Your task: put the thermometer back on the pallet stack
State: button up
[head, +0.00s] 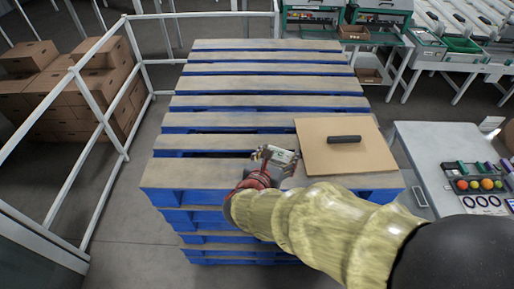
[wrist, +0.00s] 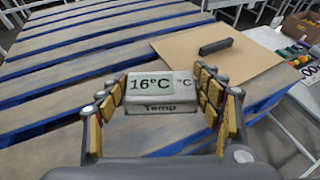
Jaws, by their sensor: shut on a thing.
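The thermometer (wrist: 161,92) is a small pale box with a display reading 16°C and the word Temp on its front. My gripper (wrist: 160,100) is shut on it, with padded fingers on its left and right sides. In the head view the thermometer (head: 281,156) shows at the end of my arm, over the near part of the pallet stack (head: 262,102). The stack has grey-brown top boards and blue sides. I cannot tell whether the thermometer touches the boards. My gripper (head: 270,160) partly hides it there.
A cardboard sheet (head: 372,158) lies on the stack's near right corner, with a black bar (head: 344,139) on it. A white railing (head: 90,95) and cardboard boxes (head: 75,85) stand left. A grey table (head: 440,150) with tomatoes in a tray is right. The stack's left and far boards are clear.

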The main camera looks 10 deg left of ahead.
jog(key=w+a+f, duration=0.4)
jog(key=w+a, duration=0.2)
jog(key=a, duration=0.1)
send_over(251, 154)
jog(key=s+d, duration=0.1)
jog(key=s, duration=0.2)
jog(key=f, duration=0.5)
jog(key=shift+w+d, duration=0.15)
jog(key=shift+w, duration=0.05)
jog(key=shift+w+a+f, duration=0.2)
jog(key=shift+a+f, duration=0.1)
jog(key=shift+f, duration=0.25)
jog(key=shift+f+p, duration=0.3)
jog(key=shift+f, duration=1.05)
jog(key=shift+f, duration=0.25)
jog(key=o, duration=1.3)
jog(key=shift+r, duration=0.1)
